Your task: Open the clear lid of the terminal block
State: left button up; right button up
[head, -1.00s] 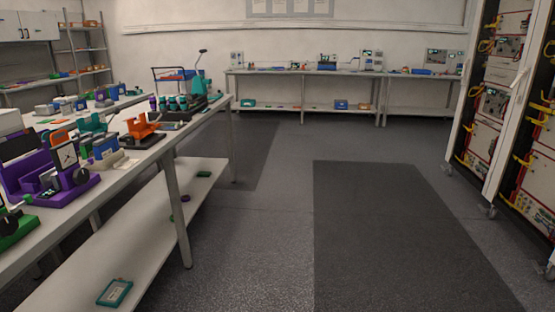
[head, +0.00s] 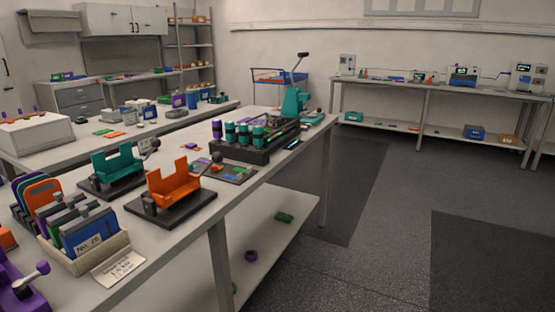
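I cannot make out a terminal block with a clear lid in the head view. A long white workbench (head: 172,252) runs from the lower left toward the middle. On it stand an orange cradle-like fixture (head: 173,184) and a teal one (head: 118,167), each on a dark base. Farther along is a black rack (head: 240,152) with several teal cylinders, and a teal lever press (head: 294,101) behind it. Neither of my grippers is in view.
A box of blue and grey cards (head: 88,238) stands near the front bench edge. A lower shelf (head: 262,262) holds small parts. Another bench (head: 425,90) with instruments lines the back wall. Dark floor mats (head: 490,262) and open floor lie to the right.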

aim_at(281, 121)
jog(key=z, duration=0.2)
jog(key=i, duration=2.7)
jog(key=u, duration=0.6)
